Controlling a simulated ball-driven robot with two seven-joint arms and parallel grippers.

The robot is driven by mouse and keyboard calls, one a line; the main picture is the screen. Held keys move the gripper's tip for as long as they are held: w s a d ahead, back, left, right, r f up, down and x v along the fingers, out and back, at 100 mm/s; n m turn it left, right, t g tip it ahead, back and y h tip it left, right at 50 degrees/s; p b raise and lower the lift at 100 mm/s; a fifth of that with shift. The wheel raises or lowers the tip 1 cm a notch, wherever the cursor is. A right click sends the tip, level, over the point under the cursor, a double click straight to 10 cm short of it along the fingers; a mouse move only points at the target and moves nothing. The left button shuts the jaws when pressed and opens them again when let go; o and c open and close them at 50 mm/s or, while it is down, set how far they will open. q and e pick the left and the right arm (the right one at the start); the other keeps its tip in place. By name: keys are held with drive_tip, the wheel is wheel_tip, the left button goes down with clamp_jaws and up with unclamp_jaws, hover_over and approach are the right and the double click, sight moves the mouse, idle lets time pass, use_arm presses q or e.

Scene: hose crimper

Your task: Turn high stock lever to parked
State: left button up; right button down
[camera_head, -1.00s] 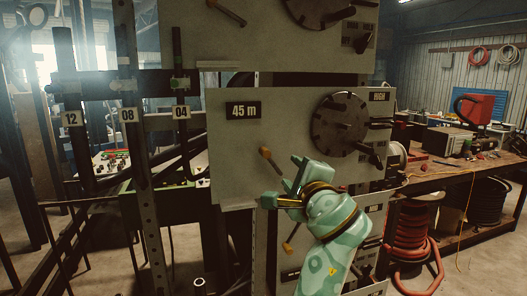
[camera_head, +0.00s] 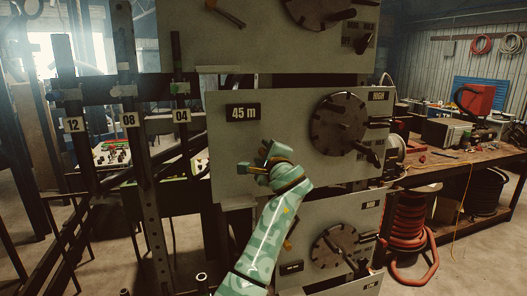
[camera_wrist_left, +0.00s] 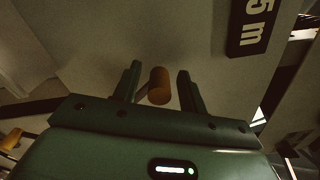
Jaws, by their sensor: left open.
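The high stock lever sits on the grey panel (camera_head: 225,145) marked "45 m" and "HIGH". Its orange cylindrical knob (camera_wrist_left: 159,86) shows in the wrist view between the two fingers of my left gripper (camera_wrist_left: 160,88), with a gap on each side. My left gripper (camera_head: 256,158) is open at the panel's lower left in the head view, where it covers most or all of the lever. I cannot tell how deep the knob sits between the fingers. My right gripper is not in view.
A dark notched dial (camera_head: 338,124) is on the right of the same panel. Similar panels stand above and below, the upper with its own lever (camera_head: 226,13). A post rack with labels 12, 08 and 04 is at left. A workbench (camera_head: 470,168) stands at right.

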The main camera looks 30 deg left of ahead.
use_arm(q)
clamp_jaws()
drive_tip(key=f+n+b, duration=0.1)
drive_tip(key=s+a+f+n+b, duration=0.1)
drive_tip(key=n, duration=0.1)
drive_tip(key=s+f+n+b, duration=0.1)
drive_tip(key=n, duration=0.1)
drive_tip(key=shift+a+f, duration=0.2)
drive_tip(key=shift+a, duration=0.2)
unclamp_jaws()
drive_tip(key=shift+r, duration=0.1)
